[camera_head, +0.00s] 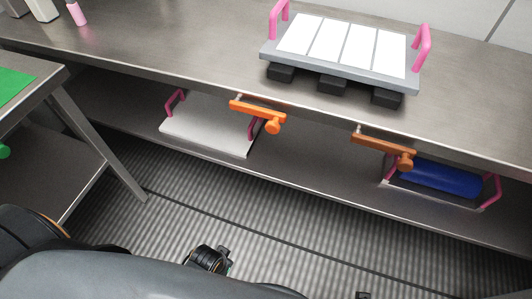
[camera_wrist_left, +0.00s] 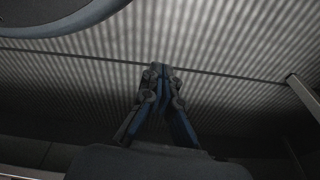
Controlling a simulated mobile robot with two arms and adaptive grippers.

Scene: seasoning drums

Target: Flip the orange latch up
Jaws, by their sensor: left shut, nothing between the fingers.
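Two orange latches hang at the front edge of the long metal table in the head view. The left latch (camera_head: 256,111) is bright orange, and the right latch (camera_head: 382,146) is darker. Each slopes slightly down to the right and ends in a round knob at its right end. My left gripper (camera_wrist_left: 161,72) shows in the left wrist view with its fingertips together, empty, above the ribbed floor. Neither latch shows in that view, and no gripper touches either latch in the head view. My right gripper cannot be made out.
A grey tray with white panels and pink handles (camera_head: 425,45) stands on the table (camera_head: 200,50). Below, the shelf holds a white tray (camera_head: 205,130) and a blue cylinder (camera_head: 440,176) in a pink-handled carrier. A side table (camera_head: 50,85) stands left. Ribbed floor (camera_head: 290,225) is open in front.

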